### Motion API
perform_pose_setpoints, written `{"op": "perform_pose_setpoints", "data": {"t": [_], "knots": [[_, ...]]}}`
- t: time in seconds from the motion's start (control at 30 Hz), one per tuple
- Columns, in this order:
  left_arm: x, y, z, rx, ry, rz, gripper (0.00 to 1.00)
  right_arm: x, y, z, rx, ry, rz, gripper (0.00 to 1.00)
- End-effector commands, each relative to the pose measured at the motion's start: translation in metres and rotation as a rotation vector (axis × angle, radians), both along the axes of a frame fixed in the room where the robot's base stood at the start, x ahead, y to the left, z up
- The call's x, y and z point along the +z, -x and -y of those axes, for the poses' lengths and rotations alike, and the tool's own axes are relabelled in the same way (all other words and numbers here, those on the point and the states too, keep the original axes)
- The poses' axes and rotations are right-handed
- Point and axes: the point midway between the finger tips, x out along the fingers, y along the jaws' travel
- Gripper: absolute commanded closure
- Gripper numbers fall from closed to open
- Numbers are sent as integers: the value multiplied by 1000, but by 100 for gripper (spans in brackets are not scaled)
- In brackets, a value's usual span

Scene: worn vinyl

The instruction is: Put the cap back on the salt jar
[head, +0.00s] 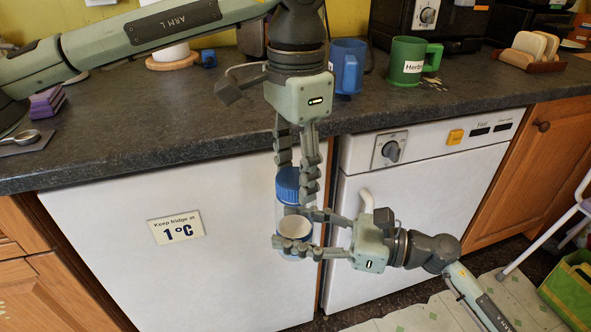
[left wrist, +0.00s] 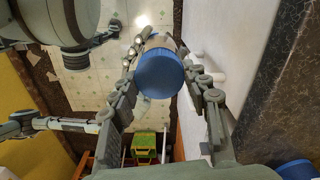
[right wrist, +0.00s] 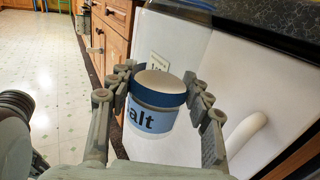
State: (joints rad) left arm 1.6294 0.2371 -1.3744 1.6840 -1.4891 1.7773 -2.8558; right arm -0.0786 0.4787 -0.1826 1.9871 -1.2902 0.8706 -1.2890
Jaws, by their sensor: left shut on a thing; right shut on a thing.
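The salt jar (head: 293,251) is clear glass with pale salt in its lower part. In the right wrist view the jar (right wrist: 150,120) stands about upright, its label reading "alt". My right gripper (head: 293,230) is shut around its lower part. The blue cap (head: 287,183) is at the top of the jar, in my left gripper (head: 296,185), which points down and is shut on it. The left wrist view shows the cap's round top (left wrist: 159,73) between the fingers, with the jar below. The fingers hide part of the rim, and I cannot tell whether the cap is seated.
Both grippers are in front of the white fridge door (head: 110,235), off the dark counter's front edge (head: 170,158). A blue mug (head: 346,68) and a green mug (head: 407,62) stand on the counter behind. A green crate (head: 572,290) is on the floor at right.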

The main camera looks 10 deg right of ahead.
Motion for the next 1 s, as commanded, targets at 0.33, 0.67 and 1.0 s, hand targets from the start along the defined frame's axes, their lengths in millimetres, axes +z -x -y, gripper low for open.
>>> {"op": "perform_pose_setpoints", "data": {"t": [0.33,0.67,1.0], "knots": [[1,0,0,3,0,1,33,1,0,0,0,-1,0,100],[13,-1,0,4,2,4,33,1,0,0,0,-2,2,100],[46,0,0,3,0,0,33,1,0,0,0,-2,2,100]]}}
